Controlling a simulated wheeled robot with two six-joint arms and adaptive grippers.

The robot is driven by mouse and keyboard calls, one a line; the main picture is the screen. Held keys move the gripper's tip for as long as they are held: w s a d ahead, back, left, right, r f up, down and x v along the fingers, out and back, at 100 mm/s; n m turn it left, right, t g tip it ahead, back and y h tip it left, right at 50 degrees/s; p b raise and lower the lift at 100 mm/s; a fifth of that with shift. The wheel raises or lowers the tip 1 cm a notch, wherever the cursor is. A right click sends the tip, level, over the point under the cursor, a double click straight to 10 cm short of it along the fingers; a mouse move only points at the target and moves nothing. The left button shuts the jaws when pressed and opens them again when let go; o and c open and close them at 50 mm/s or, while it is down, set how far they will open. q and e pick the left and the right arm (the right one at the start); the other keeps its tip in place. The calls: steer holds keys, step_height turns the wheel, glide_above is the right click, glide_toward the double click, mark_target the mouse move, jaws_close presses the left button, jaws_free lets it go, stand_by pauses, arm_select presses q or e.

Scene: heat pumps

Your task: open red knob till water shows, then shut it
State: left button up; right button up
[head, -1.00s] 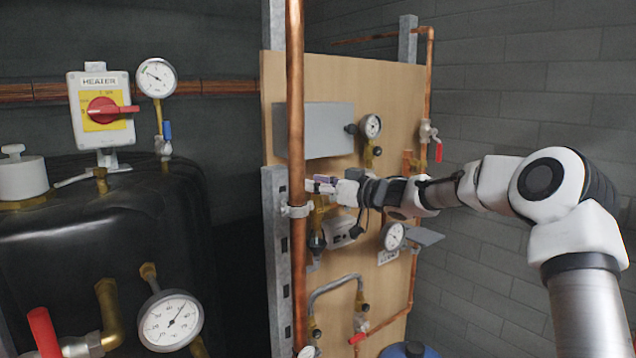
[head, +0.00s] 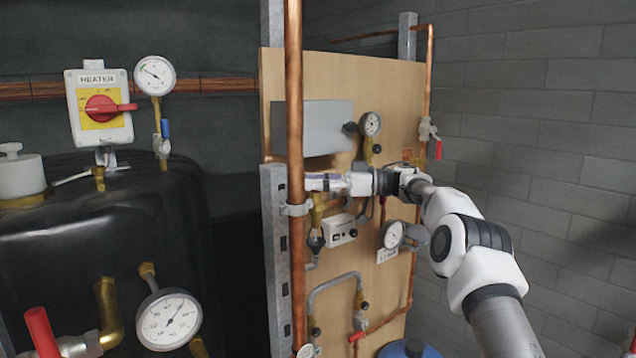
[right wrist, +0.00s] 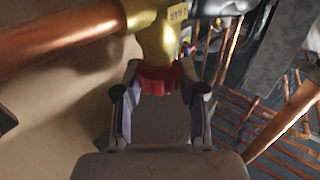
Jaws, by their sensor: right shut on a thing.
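The red knob (right wrist: 160,80) sits under a brass valve body (right wrist: 156,38) in the right wrist view. My right gripper (right wrist: 160,92) is shut on it, one finger on each side. In the head view my right gripper (head: 318,182) is just right of the tall copper pipe, in front of the wooden board. The knob cannot be made out there. No water is visible. My left gripper is not in view.
The tall copper pipe (head: 295,120) and metal post (head: 275,250) stand close to the gripper. A grey box (head: 313,128) is above it, and a gauge (head: 392,235) and white box (head: 340,230) are below. A black tank (head: 90,230) stands left.

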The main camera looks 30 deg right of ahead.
steer(key=shift+a+f, duration=0.1)
steer(key=shift+f, duration=0.1)
stand_by(0.3)
steer(key=o, duration=1.2)
steer(key=shift+c, duration=0.2)
steer(key=shift+w+a+r, duration=0.1)
steer(key=shift+w+a, duration=0.1)
steer(key=shift+a, duration=0.05)
steer(key=v, duration=0.7)
steer(key=shift+d, duration=0.25)
steer(key=shift+s, duration=0.1)
